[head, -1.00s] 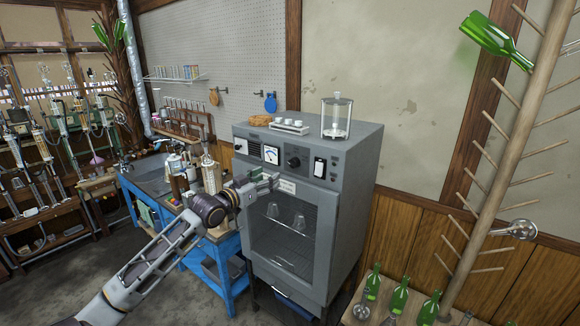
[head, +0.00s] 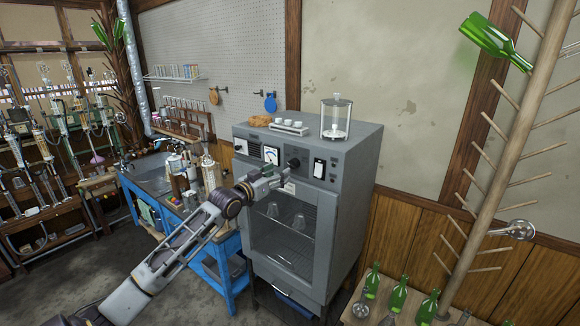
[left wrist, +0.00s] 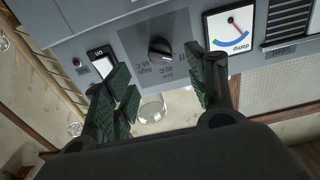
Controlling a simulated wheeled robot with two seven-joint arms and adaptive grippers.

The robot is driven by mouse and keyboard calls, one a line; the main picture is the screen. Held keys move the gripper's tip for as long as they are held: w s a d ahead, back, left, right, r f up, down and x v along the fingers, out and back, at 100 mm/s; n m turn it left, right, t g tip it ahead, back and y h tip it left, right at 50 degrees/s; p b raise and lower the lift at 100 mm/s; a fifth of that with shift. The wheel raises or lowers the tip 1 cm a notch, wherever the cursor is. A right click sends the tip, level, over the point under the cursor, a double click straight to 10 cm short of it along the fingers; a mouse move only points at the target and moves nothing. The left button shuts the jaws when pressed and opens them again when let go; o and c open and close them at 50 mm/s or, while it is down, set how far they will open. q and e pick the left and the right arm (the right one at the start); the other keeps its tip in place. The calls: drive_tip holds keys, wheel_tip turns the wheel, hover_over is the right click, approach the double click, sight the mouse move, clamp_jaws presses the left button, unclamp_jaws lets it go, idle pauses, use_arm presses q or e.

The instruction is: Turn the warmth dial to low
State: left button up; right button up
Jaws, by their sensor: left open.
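The warmth dial (head: 293,162) is a black knob on the upper front panel of the grey cabinet (head: 352,165). In the left wrist view the dial (left wrist: 160,50) sits on a grey plate with "high" and "low" lettering, seen upside down; I cannot tell for sure which mark it points to. My left gripper (head: 284,174) is just below and in front of the dial in the head view. In the left wrist view its two green-padded fingers (left wrist: 165,76) are spread, with the dial beyond the gap, apart from them. My right gripper is not in view.
A needle meter (head: 271,155) and a white-plated switch (head: 319,168) flank the dial. A glass jar (head: 336,118) and a tray of small cups (head: 289,127) stand on top. A blue workbench (head: 232,245) is left; a bottle-drying post (head: 507,150) is right.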

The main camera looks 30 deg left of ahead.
sight(291, 166)
use_arm(q)
drive_tip(key=shift+w+r+p, duration=0.1)
drive_tip(key=shift+w+p, duration=0.2)
drive_tip(key=shift+w, duration=1.05)
drive_tip(key=shift+w+d+p, duration=0.2)
drive_tip(key=shift+w+p, duration=0.2)
drive_tip(key=shift+w, duration=0.95)
drive_tip(key=shift+w+d+p, duration=0.1)
drive_tip(key=shift+w+p, duration=0.2)
drive_tip(key=shift+w, duration=1)
drive_tip(key=c, duration=1.1)
